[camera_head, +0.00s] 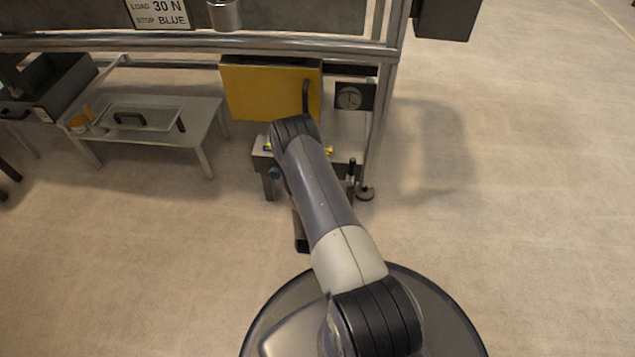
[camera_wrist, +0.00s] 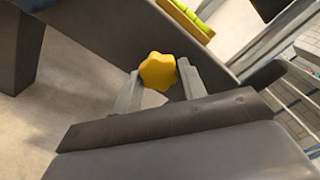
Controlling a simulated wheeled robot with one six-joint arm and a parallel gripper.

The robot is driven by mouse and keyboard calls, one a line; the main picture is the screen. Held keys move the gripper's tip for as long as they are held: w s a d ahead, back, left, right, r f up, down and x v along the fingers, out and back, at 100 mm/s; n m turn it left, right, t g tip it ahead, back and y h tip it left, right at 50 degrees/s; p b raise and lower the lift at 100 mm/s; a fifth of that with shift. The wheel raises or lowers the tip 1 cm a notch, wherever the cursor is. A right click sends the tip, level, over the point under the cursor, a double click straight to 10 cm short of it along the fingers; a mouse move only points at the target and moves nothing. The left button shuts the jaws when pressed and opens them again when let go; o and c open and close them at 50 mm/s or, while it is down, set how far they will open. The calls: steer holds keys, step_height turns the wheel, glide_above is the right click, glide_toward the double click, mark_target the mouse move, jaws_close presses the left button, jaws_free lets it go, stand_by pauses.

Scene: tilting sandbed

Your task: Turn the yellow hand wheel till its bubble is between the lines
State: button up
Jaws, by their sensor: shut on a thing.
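The yellow hand wheel (camera_wrist: 158,72) is a lobed knob in the middle of the wrist view. My gripper (camera_wrist: 160,70) is shut on it, with one grey finger on each side. A yellow level with a bright green vial (camera_wrist: 188,17) shows at the top of the wrist view, partly cut off. Its bubble and lines are too small to make out. In the head view my arm hides the wheel and my gripper. Small yellow-green pieces show on the grey stand on either side of my arm.
A yellow panel (camera_head: 262,90) with a dark handle hangs behind my arm. A round dial (camera_head: 349,96) is right of it. A low table (camera_head: 205,118) with a tray stands at left. A sign (camera_head: 158,13) reads "LOAD 30 N STOP BLUE". The floor at right is clear.

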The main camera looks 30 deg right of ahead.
steer(key=m, duration=0.4)
steer(key=shift+f+m, duration=0.1)
steer(key=shift+m, duration=0.3)
stand_by(0.4)
steer(key=o, duration=0.9)
steer(key=shift+o, duration=0.2)
steer(key=shift+a, duration=0.1)
